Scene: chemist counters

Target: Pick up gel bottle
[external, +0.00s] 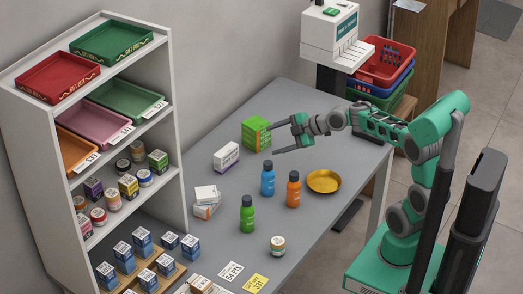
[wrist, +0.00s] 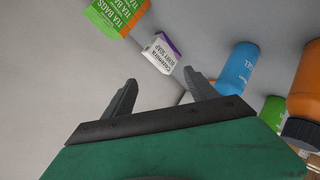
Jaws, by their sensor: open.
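The gel bottle (external: 267,180) is blue with a dark cap and stands upright on the grey counter.
An orange bottle (external: 293,189) stands close right of the gel bottle, with a green bottle (external: 247,214) in front. A gold bowl (external: 323,181) sits at right. A green tea box (external: 256,134) and white soap box (external: 226,157) stand behind left. A shelf (external: 176,150) borders the left.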

